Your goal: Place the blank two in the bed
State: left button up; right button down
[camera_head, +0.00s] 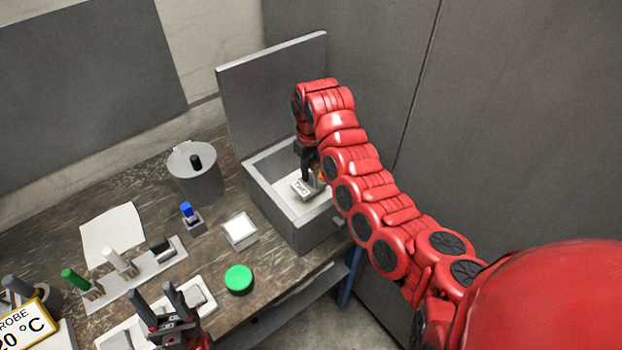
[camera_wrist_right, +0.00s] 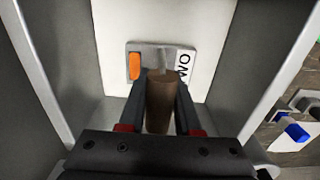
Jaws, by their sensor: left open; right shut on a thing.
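Blank two (camera_head: 301,188) is a small grey plate with a white label reading "TWO"; the right wrist view shows it (camera_wrist_right: 151,50) with an orange patch and a brown upright post. My right gripper (camera_head: 311,172) is shut on that post; its fingers flank it in the wrist view (camera_wrist_right: 160,85). The blank is inside an open grey box with a white floor, which looks like the bed (camera_head: 262,196). I cannot tell whether the plate touches the floor. My left gripper (camera_head: 156,297) is open and empty, low at the front of the table.
The box's lid (camera_head: 270,95) stands raised behind it. A grey can (camera_head: 195,172), a blue-topped item (camera_head: 190,217), a white block (camera_head: 240,232) and a green disc (camera_head: 239,279) are left of the box. A rack (camera_head: 130,275) with several pieces is further left.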

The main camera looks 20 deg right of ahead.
aim_at(311, 182)
notch_tip(311, 182, down, 4)
jog(key=shift+r+p, duration=0.1)
jog(key=shift+p, duration=0.85)
jog(key=shift+w+f, duration=0.1)
jog(key=shift+f, duration=0.1)
jog(key=c, duration=0.6)
grip_release()
